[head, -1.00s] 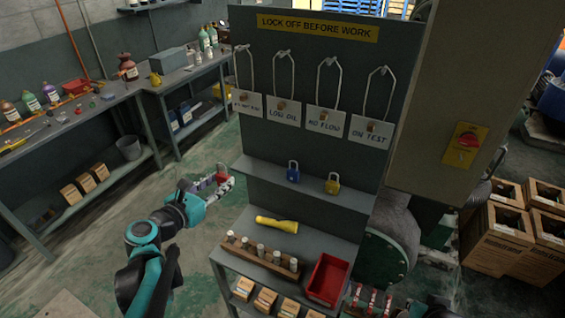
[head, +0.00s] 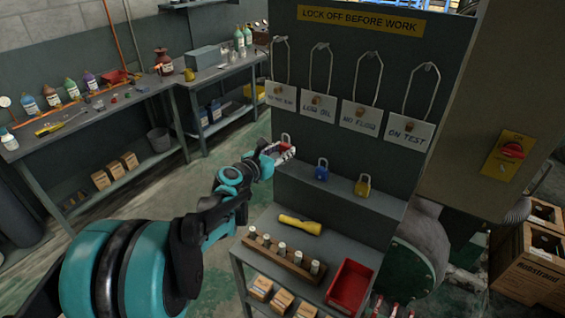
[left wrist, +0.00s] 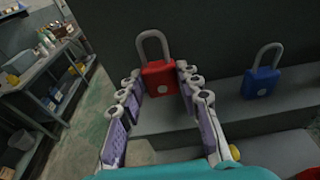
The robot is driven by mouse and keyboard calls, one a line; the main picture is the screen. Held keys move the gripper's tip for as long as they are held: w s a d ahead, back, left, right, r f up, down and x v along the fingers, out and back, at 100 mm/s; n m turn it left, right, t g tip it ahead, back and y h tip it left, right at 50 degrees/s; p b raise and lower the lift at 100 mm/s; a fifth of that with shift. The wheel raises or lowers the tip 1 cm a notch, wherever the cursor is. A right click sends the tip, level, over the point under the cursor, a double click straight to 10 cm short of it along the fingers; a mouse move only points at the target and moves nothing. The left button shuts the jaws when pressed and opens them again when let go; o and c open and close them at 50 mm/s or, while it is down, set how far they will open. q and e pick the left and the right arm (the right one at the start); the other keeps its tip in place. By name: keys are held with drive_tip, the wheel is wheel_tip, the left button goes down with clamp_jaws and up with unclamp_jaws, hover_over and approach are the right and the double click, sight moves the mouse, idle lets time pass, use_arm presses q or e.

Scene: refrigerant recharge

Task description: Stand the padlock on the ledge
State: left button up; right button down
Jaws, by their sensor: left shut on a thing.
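The red padlock (left wrist: 160,77) is upright between the fingers of my left gripper (left wrist: 158,85), which is shut on it, shackle up. In the head view my left gripper (head: 281,152) is at the left end of the ledge (head: 330,190), and the red padlock is partly hidden by its fingers. In the left wrist view the ledge (left wrist: 217,98) extends under and to the right of the padlock; I cannot tell whether the padlock touches it. My right gripper is not in view.
A blue padlock (head: 322,170) and a yellow padlock (head: 362,186) stand on the ledge to the right. Tags hang on hooks on the board above. Below are a yellow flashlight (head: 299,223), a wooden rack (head: 284,257) and a red bin (head: 350,285).

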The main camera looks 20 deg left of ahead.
sight(283, 168)
use_arm(q)
wheel_tip(283, 168, down, 4)
drive_tip(key=shift+w+r+b, duration=0.1)
drive_tip(key=shift+r+b, duration=0.05)
drive_tip(key=shift+b, duration=0.55)
drive_tip(key=shift+w+f, duration=0.15)
drive_tip(key=shift+f, duration=0.05)
drive_tip(key=shift+r, duration=0.1)
drive_tip(key=o, duration=1)
